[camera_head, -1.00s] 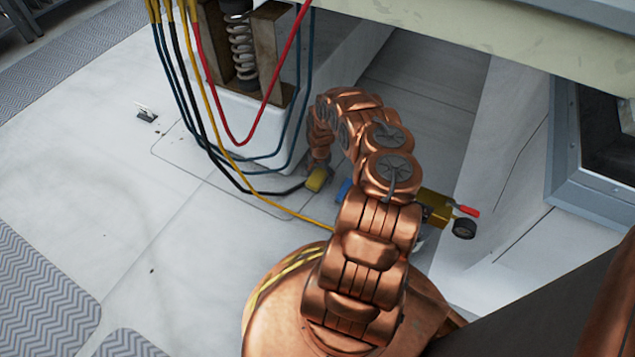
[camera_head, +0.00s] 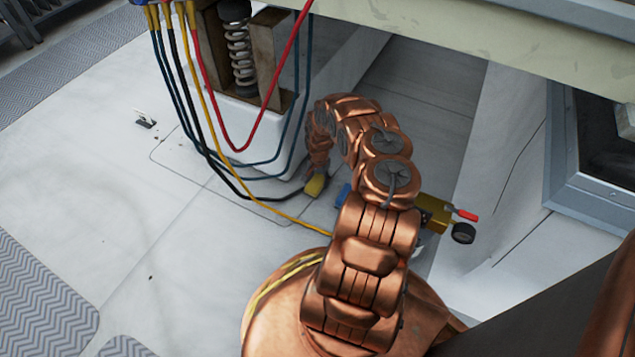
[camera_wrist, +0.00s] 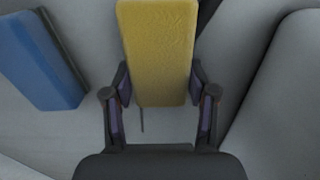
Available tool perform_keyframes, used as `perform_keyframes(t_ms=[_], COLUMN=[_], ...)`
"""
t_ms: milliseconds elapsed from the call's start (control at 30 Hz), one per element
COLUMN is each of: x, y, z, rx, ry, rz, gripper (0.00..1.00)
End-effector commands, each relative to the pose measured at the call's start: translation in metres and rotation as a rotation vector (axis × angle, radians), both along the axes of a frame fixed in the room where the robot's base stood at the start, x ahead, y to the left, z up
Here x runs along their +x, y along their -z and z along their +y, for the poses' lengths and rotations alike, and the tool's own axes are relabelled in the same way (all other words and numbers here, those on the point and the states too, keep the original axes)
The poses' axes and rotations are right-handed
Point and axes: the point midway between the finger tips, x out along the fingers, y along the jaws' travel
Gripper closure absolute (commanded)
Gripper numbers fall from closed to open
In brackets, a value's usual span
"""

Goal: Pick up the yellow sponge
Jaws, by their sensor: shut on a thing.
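The yellow sponge (camera_wrist: 158,50) is a rectangular block between the two fingers of my gripper (camera_wrist: 160,90) in the wrist view. The fingers are shut on its near part, one on each side. In the head view the sponge (camera_head: 315,186) shows as a small yellow patch at the end of my copper arm, close to the floor by the white spring housing. My gripper is mostly hidden there behind the arm. I cannot tell whether the sponge touches the floor.
A blue block (camera_wrist: 42,62) lies left of the sponge in the wrist view. A brass-coloured tool with a red handle (camera_head: 437,212) lies right of my arm. Hanging cables (camera_head: 205,140) loop close to the gripper's left. The floor (camera_head: 120,220) at left is mostly clear.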

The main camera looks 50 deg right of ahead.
Motion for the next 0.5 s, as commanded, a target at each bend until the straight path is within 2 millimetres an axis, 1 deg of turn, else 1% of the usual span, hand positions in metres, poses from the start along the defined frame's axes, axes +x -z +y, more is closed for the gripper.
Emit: perform_keyframes(t_ms=[167,300,500], x=[0.001,0.002,0.001], y=[-0.019,-0.045,-0.077], z=[0.000,-0.001,0.000], rx=[-0.002,-0.005,-0.003], ry=[-0.003,-0.002,-0.001], rz=[-0.001,-0.002,-0.001], gripper=[0.66,0.66,0.66])
